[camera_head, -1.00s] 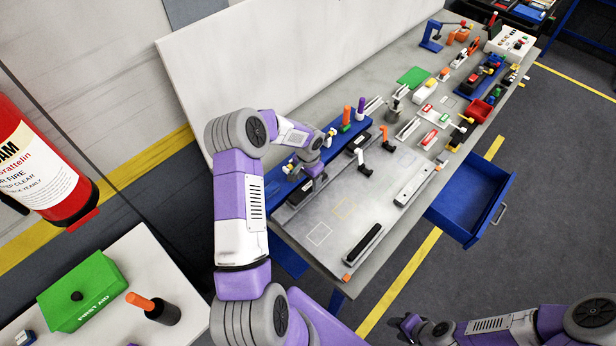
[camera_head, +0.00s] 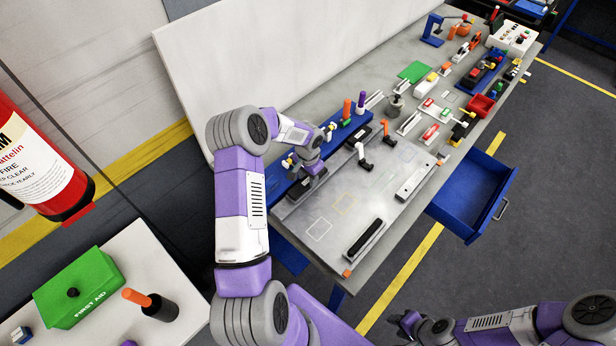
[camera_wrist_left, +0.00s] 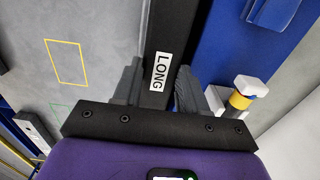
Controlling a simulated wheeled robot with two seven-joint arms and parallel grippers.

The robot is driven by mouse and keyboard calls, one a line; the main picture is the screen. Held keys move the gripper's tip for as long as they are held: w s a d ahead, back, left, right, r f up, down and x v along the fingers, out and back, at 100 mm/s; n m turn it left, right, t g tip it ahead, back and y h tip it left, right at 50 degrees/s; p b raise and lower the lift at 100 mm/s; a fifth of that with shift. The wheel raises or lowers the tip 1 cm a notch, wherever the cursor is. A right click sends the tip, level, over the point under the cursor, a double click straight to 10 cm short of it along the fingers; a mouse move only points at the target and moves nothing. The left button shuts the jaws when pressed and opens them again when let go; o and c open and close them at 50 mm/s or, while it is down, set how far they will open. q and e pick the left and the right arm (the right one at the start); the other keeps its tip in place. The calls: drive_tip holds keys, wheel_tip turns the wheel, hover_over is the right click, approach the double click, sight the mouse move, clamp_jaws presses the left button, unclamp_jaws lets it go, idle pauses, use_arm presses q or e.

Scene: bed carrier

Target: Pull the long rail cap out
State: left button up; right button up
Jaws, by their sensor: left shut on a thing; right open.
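The long rail cap (camera_wrist_left: 158,85) is a black bar with a white "LONG" label in the left wrist view. My left gripper (camera_wrist_left: 160,92) is shut on it, with one grey finger on each side of the label. In the head view my left gripper (camera_head: 314,172) is low over the left end of the bench, beside the blue strip. The cap there is largely hidden by my wrist. My right gripper (camera_head: 408,322) is open and empty at the bottom, away from the bench.
Another black bar (camera_head: 365,238) lies at the bench's front left. A grey rail (camera_head: 416,180) lies further right. A blue holder strip (camera_head: 285,182) with handled tools runs along the back. A blue drawer (camera_head: 470,195) juts out in front. Outlined squares mark bare bench.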

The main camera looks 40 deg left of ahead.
sight(308, 181)
use_arm(q)
drive_tip(key=shift+r, duration=0.4)
clamp_jaws()
drive_tip(key=shift+r+p, duration=1.2)
drive_tip(key=shift+r, duration=0.65)
drive_tip(key=shift+d, duration=0.1)
